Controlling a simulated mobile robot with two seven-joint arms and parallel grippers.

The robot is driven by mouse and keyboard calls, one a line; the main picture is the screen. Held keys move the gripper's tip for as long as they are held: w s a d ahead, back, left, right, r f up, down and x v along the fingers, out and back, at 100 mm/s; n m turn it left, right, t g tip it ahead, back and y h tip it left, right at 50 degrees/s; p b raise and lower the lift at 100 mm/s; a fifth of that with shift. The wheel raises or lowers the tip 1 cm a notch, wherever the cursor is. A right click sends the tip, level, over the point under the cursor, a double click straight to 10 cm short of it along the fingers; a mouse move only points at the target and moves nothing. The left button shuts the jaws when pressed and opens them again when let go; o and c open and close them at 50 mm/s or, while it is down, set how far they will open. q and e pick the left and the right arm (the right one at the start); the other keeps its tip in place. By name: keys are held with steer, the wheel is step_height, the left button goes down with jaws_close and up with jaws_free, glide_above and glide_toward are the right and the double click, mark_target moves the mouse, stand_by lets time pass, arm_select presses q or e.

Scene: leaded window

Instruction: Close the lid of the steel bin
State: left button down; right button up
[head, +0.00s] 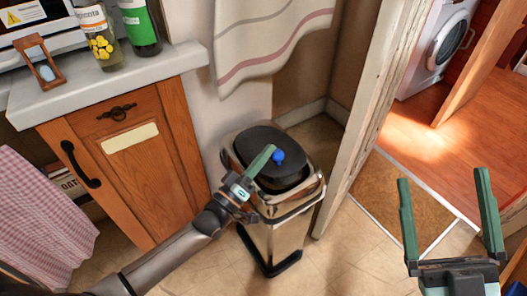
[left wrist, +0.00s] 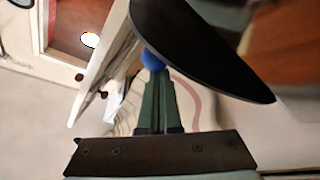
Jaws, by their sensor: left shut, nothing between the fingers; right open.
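The steel bin (head: 285,233) stands on the tiled floor in the middle of the head view, with shiny sides and a black base. Its black oval lid (head: 258,138) lies over the top, with a dark band below its near edge; I cannot tell whether it is fully down. A blue knob (head: 278,157) is on the lid. My left gripper (head: 264,158) is shut and empty, its green fingertips at the knob. In the left wrist view the fingertips (left wrist: 154,72) meet the blue knob (left wrist: 152,60) beside the black lid (left wrist: 205,45). My right gripper (head: 449,215) is open and empty, well right of the bin.
A wooden cabinet (head: 165,165) with a pale counter (head: 110,82) stands left of the bin. A striped cloth (head: 265,45) hangs behind it. A white door frame (head: 365,110) rises close on the right. Open tiled floor (head: 345,260) lies in front and to the right.

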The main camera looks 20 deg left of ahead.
mark_target(268, 168)
arm_select(q)
steer(key=shift+s+d+f+m+h+b, duration=0.15)
steer(key=shift+f+m+b, duration=0.1)
steer(key=shift+f+b, duration=0.15)
steer(key=shift+f+m+h+b, duration=0.1)
steer(key=shift+f+m+b, duration=0.15)
steer(key=shift+f, duration=0.2)
steer(key=shift+s+d+f+m+h+b, duration=0.1)
steer(key=shift+f+m+h+b, duration=0.1)
steer(key=shift+f+b, duration=0.2)
steer(key=shift+s+d+f+m+h+b, duration=0.1)
steer(key=shift+d+f+m+h+b, duration=0.1)
steer(key=shift+f+m+h+b, duration=0.3)
steer(key=shift+r, duration=0.2)
arm_select(e)
steer(key=s+y, duration=0.1)
steer(key=s+n+y, duration=0.1)
steer(key=n+y, duration=0.1)
steer(key=shift+s+a+r+y, duration=0.3)
steer(key=shift+s+r, duration=0.05)
steer(key=shift+s, duration=0.05)
